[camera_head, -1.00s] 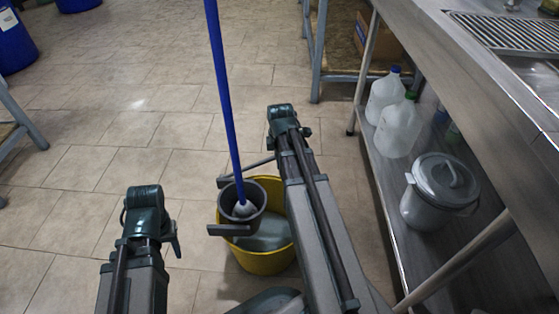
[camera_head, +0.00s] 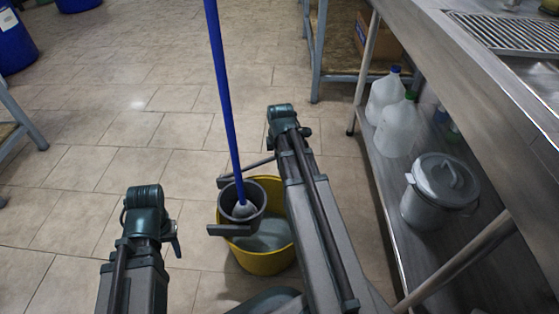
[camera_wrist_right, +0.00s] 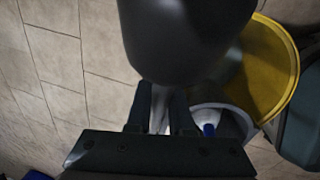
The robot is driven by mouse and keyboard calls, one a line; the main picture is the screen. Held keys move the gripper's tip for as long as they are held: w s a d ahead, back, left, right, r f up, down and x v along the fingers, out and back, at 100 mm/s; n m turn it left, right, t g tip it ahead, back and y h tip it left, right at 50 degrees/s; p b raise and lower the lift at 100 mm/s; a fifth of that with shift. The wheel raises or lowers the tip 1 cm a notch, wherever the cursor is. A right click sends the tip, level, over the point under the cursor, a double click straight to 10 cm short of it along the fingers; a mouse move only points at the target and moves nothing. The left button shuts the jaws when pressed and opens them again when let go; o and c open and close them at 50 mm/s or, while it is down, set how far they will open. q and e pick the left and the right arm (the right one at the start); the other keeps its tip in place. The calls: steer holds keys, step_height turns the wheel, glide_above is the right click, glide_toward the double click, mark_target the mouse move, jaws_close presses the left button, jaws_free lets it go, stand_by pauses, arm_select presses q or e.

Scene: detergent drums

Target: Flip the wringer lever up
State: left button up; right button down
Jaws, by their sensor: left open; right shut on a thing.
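The yellow bucket (camera_head: 262,262) stands on the tiled floor with a dark grey wringer (camera_head: 257,190) at its left rim. A thin grey lever bar (camera_head: 252,168) runs from the wringer's back left to behind my right arm. The blue mop (camera_head: 226,95) stands in the wringer, its pale head inside. My right gripper (camera_wrist_right: 160,112) is shut on a narrow piece that seems to be the lever, below a large dark rounded part in the right wrist view; my arm hides this in the head view. My left gripper (camera_head: 175,242) is open, left of the bucket and apart from it.
A steel counter (camera_head: 480,90) runs along the right. Its lower shelf holds plastic jugs (camera_head: 400,125) and a lidded grey pail (camera_head: 428,205). A shelf rack (camera_head: 318,50) stands behind. Blue drums (camera_head: 14,40) stand at the far left. Floor left of the bucket is clear.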

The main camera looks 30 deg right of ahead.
mark_target(265, 162)
steer(key=r+p, duration=0.1)
steer(key=w+a+r+h+p, duration=0.1)
steer(key=r, duration=0.1)
steer(key=a+r+g+h+p, duration=0.1)
steer(key=shift+w+r+p, duration=0.15)
steer(key=shift+w+p, duration=0.05)
steer(key=shift+p, duration=0.15)
steer(key=shift+w+a+r+g, duration=0.1)
steer(key=shift+a+r+g, duration=0.15)
steer(key=shift+r+g, duration=0.05)
steer(key=c, duration=0.8)
jaws_free()
steer(key=p+v, duration=0.7)
steer(key=shift+a+r, duration=0.15)
steer(key=shift+a, duration=0.05)
